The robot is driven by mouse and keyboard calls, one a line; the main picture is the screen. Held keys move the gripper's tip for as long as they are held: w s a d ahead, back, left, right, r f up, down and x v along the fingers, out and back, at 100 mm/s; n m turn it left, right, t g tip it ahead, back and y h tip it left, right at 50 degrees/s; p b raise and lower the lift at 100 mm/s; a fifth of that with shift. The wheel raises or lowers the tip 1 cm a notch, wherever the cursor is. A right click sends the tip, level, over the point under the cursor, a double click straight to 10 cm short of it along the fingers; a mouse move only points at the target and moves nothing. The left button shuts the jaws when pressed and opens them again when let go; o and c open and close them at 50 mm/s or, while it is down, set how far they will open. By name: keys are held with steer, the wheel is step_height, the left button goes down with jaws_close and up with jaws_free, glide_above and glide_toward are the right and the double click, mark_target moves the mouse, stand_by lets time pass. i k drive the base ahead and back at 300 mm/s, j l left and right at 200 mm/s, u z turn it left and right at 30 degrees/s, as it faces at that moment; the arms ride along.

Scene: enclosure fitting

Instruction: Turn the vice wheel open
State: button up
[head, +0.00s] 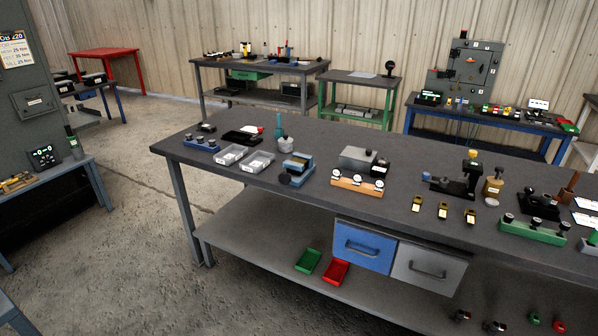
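A small blue vice-like fixture (306,176) stands on the long dark workbench (225,188), left of the middle of the head view. A dark round wheel (285,179) sits at its front left end. A tan and blue-grey block shows in the upper part of the fixture. I cannot tell from here whether the jaws are apart or closed on it. My gripper and arm are not in view.
Two clear trays (257,162) stand left of the fixture. An orange gauge stand (357,185) and a grey box (356,157) stand to its right. Bare bench top lies in front of the fixture. Open concrete floor (130,190) lies left of the bench.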

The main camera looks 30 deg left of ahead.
mark_target(284, 178)
steer(key=u, duration=1.3)
